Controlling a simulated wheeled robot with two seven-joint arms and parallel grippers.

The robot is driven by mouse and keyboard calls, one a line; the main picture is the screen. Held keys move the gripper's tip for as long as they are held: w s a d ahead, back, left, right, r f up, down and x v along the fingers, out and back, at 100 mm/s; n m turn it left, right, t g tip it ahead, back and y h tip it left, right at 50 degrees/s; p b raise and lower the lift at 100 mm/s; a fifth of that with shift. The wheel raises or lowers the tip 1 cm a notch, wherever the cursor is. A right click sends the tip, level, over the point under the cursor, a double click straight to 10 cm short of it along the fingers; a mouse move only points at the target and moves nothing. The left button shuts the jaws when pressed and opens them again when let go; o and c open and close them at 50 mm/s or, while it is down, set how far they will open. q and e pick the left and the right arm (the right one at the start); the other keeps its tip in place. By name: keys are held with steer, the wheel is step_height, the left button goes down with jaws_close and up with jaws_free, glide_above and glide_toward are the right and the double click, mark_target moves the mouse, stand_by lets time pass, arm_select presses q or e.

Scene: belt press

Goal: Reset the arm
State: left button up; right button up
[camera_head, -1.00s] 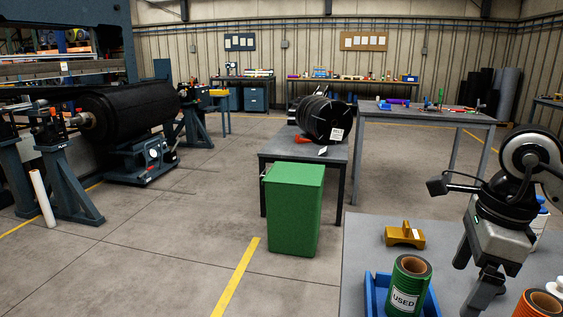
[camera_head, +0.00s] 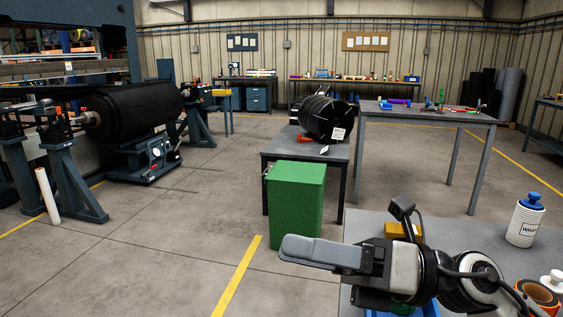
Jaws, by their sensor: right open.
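My right gripper (camera_head: 318,254) lies level above the near grey table (camera_head: 520,262) and points left, with its fingers past the table's left edge. One long grey finger shows clearly; the other is mostly hidden behind it. It is open, with nothing seen in it. My right arm comes in from the lower right. The yellow block (camera_head: 394,231) is partly covered by the gripper's camera and body. The blue tray (camera_head: 430,308) and the green roll in it are almost wholly hidden beneath the gripper. My left gripper is not in view.
An orange roll (camera_head: 540,296) and a white bottle with a blue cap (camera_head: 525,222) stand at the near table's right. A green bin (camera_head: 296,205) stands left of it. Black rolls (camera_head: 325,117) lie on a farther table. The floor at left centre is clear.

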steer(key=w+d+m+t+h, duration=0.35)
steer(key=m+t, duration=0.55)
steer(key=m, duration=0.3)
steer(key=w+d+m+t+h, duration=0.3)
steer(key=d+m+t+h, duration=0.2)
steer(key=m+t, duration=0.55)
steer(key=d+f+m+g+h, duration=0.4)
steer(key=d+f+m+h, duration=0.2)
steer(key=f+m+h, duration=0.45)
steer(key=s+d+f+m+g+h, duration=0.1)
steer(key=s+d+f+m+g, duration=0.2)
steer(key=f, duration=0.4)
steer(key=s+d+f+m+g+h, duration=0.1)
steer(key=s+f+m+g, duration=0.3)
steer(key=f, duration=0.3)
steer(key=s+a+f+m+g+y, duration=0.1)
steer(key=s+f+g, duration=0.3)
steer(key=s, duration=0.3)
steer(key=s+f+m+g+y, duration=0.1)
steer(key=s+f+g, duration=0.25)
steer(key=s, duration=0.35)
steer(key=w+a+f+t+y, duration=0.2)
steer(key=w+a+f+t, duration=0.2)
steer(key=w+a+t, duration=0.2)
steer(key=shift+w+a+t+y, duration=0.2)
steer(key=shift+t+y, duration=0.2)
steer(key=shift+t, duration=0.3)
